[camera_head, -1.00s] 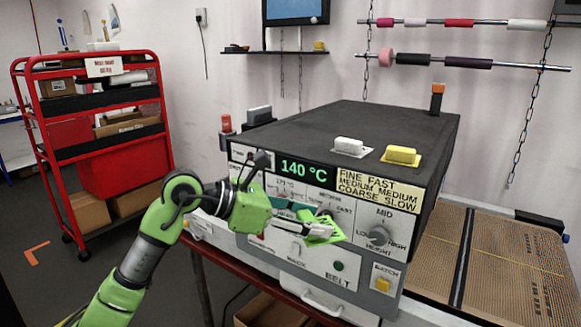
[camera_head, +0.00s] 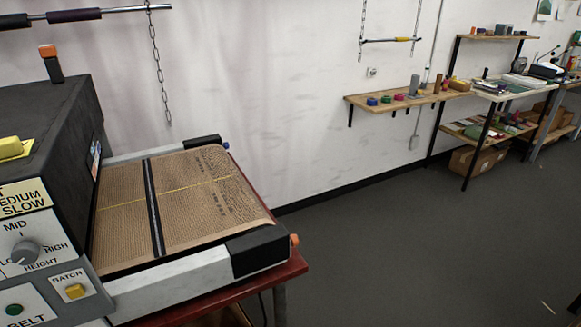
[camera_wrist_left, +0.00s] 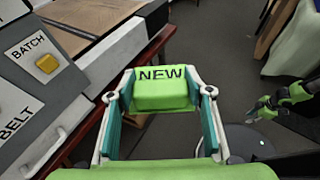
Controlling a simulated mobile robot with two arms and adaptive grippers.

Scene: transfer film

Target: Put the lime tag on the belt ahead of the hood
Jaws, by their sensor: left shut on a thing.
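In the left wrist view my left gripper (camera_wrist_left: 160,98) is shut on the lime tag (camera_wrist_left: 162,92), a bright green block with NEW printed on its top edge. It holds the tag in the air, beside the machine's front side and apart from the belt. The brown mesh belt (camera_head: 200,205) shows in the head view, coming out of the black hood (camera_head: 45,120) to the right. A black bar and a thin yellow line cross it, and no tag lies on the visible stretch. The left gripper is outside the head view.
The machine's front panel has a grey knob (camera_head: 26,251) and a yellow BATCH button (camera_head: 75,291). A dark red stand edge (camera_head: 225,300) runs below the belt. A wall shelf (camera_head: 395,100) and a worktable (camera_head: 510,92) are far right. The floor between is open.

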